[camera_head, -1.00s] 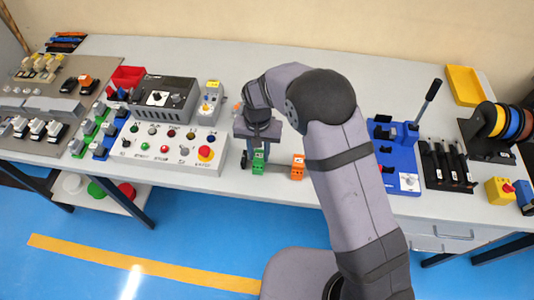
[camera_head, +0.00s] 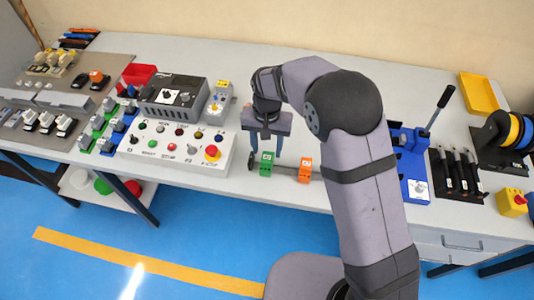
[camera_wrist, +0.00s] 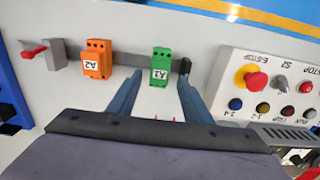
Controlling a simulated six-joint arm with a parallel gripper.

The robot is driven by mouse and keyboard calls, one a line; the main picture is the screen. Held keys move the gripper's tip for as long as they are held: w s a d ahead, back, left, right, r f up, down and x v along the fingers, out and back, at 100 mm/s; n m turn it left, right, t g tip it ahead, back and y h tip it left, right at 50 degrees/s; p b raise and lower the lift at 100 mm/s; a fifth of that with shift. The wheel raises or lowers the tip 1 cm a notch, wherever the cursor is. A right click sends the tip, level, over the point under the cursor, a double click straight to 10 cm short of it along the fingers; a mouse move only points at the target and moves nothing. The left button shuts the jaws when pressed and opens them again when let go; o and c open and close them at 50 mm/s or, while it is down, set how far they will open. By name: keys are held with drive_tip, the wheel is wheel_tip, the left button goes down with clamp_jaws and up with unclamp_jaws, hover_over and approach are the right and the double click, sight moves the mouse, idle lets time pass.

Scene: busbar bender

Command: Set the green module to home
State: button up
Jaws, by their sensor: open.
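The green module (camera_head: 266,165), marked A1, sits upright on a short grey rail (camera_head: 285,172) near the table's front edge. It also shows in the wrist view (camera_wrist: 161,66), close to the dark end stop (camera_wrist: 185,66) of the rail. The orange module (camera_head: 304,170), marked A2, is on the same rail, with a gap between the two; it shows in the wrist view (camera_wrist: 97,59) too. My gripper (camera_head: 265,154) is open and empty, pointing down by the green module. In the wrist view its fingers (camera_wrist: 160,80) are spread to either side of the green module, apparently not touching it.
A control panel (camera_head: 175,150) with buttons and a red emergency stop is left of the rail. A blue lever tool (camera_head: 408,160) stands to the right, beyond my arm. The table behind the rail is mostly clear.

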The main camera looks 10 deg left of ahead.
sight(268, 157)
drive_tip(key=shift+r+b, duration=0.35)
drive_tip(key=shift+r, duration=1.55)
drive_tip(key=shift+w+d, duration=0.1)
drive_tip(key=c, duration=0.7)
drive_tip(key=w+d, duration=0.1)
drive_tip(key=d, duration=0.2)
drive_tip(key=w+d+r+m, duration=0.1)
drive_tip(key=w+d, duration=0.1)
drive_tip(key=w+d+r+m, duration=0.1)
drive_tip(key=w+d, duration=0.1)
drive_tip(key=d, duration=0.1)
drive_tip(key=shift+d+t+b, duration=0.3)
drive_tip(key=shift+d+b, duration=0.05)
clamp_jaws()
drive_tip(key=s+d+r+m+y, duration=0.1)
drive_tip(key=s+d+m+y, duration=0.15)
drive_tip(key=d+m, duration=0.45)
drive_tip(key=s+a+m, duration=0.1)
drive_tip(key=m, duration=0.2)
drive_tip(key=s+a+m+y, duration=0.1)
drive_tip(key=m, duration=0.2)
drive_tip(key=s+a+m+y, duration=0.1)
drive_tip(key=a+m, duration=0.1)
drive_tip(key=m, duration=0.1)
drive_tip(key=shift+f+b, duration=0.3)
drive_tip(key=shift+f, duration=0.05)
